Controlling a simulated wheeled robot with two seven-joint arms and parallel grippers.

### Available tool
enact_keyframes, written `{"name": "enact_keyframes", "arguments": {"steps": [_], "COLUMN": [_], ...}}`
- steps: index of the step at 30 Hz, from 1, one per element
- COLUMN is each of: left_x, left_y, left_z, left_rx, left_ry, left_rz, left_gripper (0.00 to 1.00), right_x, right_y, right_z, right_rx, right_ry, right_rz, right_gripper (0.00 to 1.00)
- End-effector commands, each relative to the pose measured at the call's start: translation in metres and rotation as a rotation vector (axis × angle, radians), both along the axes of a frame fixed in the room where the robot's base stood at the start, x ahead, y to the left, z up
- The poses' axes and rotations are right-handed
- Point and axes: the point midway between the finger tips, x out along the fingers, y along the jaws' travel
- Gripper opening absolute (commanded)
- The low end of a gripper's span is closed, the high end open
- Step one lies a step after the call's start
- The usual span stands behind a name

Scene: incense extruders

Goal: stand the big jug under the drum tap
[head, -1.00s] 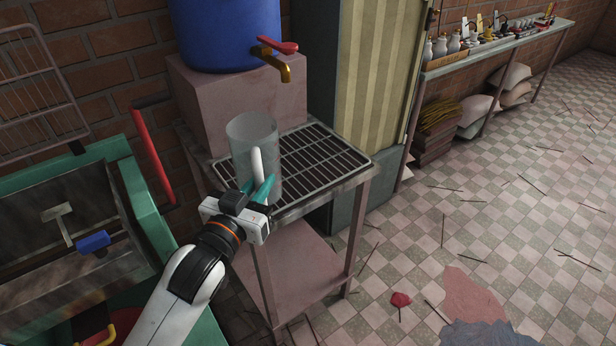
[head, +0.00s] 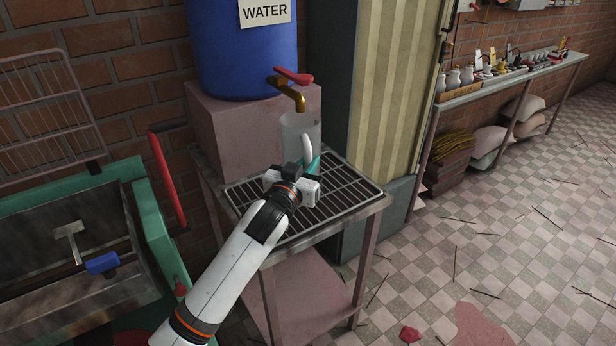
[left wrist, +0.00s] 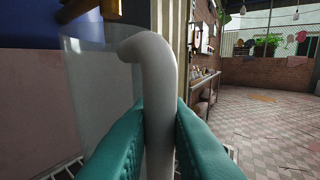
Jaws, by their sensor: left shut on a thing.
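The big jug (head: 294,132) is clear, with a white handle (head: 307,135). It is upright over the far part of the grated stand (head: 335,189), its top close below the brass tap (head: 292,92) of the blue drum (head: 245,55). I cannot tell whether its base touches the grate, as my gripper hides it. My left gripper (head: 311,166) is shut on the handle; the left wrist view shows the teal fingers (left wrist: 158,140) on both sides of the handle (left wrist: 155,75). My right gripper is not in view.
The drum stands on a pink block (head: 245,135) against the brick wall. A green-framed trough (head: 75,265) with a blue-handled tool (head: 102,263) is at the left. The front of the grate is clear. A long shelf (head: 510,75) with small items runs along the right wall.

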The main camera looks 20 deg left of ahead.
Motion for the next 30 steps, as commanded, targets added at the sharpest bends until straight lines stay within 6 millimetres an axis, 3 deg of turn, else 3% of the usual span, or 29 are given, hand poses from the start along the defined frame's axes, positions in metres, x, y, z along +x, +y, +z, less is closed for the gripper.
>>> {"name": "enact_keyframes", "arguments": {"steps": [9,20,21,24,30], "left_x": [0.0,0.0,0.0,0.0,0.0], "left_y": [-0.001,0.0,0.0,0.0,0.0], "left_z": [-0.035,-0.039,-0.039,-0.038,-0.038], "left_rx": [-0.001,0.0,0.0,0.0,0.0], "left_ry": [0.001,0.0,0.001,0.002,0.001], "left_rz": [-0.001,-0.001,-0.001,-0.001,-0.001], "left_gripper": [0.0,0.0,0.22,0.37,0.37], "right_x": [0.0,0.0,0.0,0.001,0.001], "right_y": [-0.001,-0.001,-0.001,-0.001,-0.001], "right_z": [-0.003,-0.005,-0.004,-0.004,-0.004], "right_rx": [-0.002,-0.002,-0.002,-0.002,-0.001], "right_ry": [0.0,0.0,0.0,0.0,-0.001], "right_rz": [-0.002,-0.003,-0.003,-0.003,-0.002], "right_gripper": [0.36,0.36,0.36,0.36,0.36]}}
